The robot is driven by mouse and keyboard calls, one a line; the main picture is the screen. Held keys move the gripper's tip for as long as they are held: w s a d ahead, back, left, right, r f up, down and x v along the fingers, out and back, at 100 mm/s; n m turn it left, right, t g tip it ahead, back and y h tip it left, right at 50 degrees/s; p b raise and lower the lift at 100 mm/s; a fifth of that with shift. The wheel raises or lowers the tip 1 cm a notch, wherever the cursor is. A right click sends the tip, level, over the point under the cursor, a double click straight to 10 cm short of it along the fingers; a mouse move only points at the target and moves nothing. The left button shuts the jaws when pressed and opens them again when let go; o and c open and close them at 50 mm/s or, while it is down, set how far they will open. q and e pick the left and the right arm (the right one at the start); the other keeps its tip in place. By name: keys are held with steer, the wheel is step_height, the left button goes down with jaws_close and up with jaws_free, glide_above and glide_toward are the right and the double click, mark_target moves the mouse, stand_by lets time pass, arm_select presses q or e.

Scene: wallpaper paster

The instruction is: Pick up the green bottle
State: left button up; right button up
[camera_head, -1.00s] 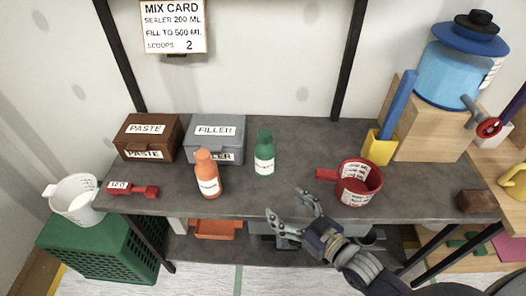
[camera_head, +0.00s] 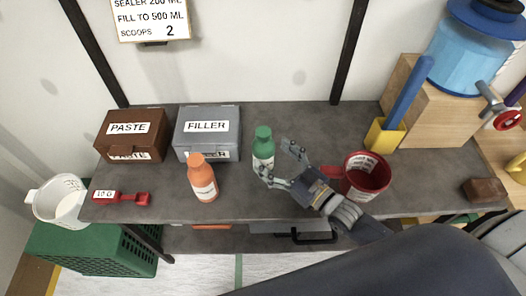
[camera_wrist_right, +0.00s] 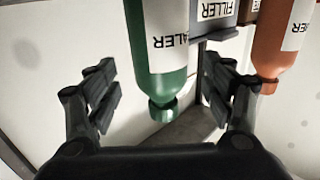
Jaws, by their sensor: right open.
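The green bottle (camera_head: 263,146) with a white label stands upright on the grey workbench (camera_head: 300,205). My right gripper (camera_head: 277,160) is open just to the bottle's right, its fingers pointing at it. One finger overlaps the bottle's lower front in the head view; the other is to the right and farther back. In the right wrist view the bottle (camera_wrist_right: 166,60) appears upside down, in the gap between the two open fingers (camera_wrist_right: 160,95). No finger visibly grips it. My left gripper is not in view.
An orange bottle (camera_head: 202,177) stands left of the green one. Behind are a grey FILLER box (camera_head: 207,126) and a brown PASTE box (camera_head: 130,128). A red cup (camera_head: 366,178) stands close to my right gripper. A red scoop (camera_head: 122,197) lies at the left.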

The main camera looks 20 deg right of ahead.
mark_target(272, 154)
steer(key=x, duration=0.2)
steer(key=p+x, duration=0.1)
steer(key=shift+w+a+r, duration=0.1)
steer(key=shift+w+r, duration=0.1)
steer(key=shift+r, duration=0.05)
steer(key=shift+w+a+f, duration=0.15)
steer(key=shift+w+a, duration=0.1)
steer(key=shift+w, duration=0.2)
steer(key=c, duration=1.5)
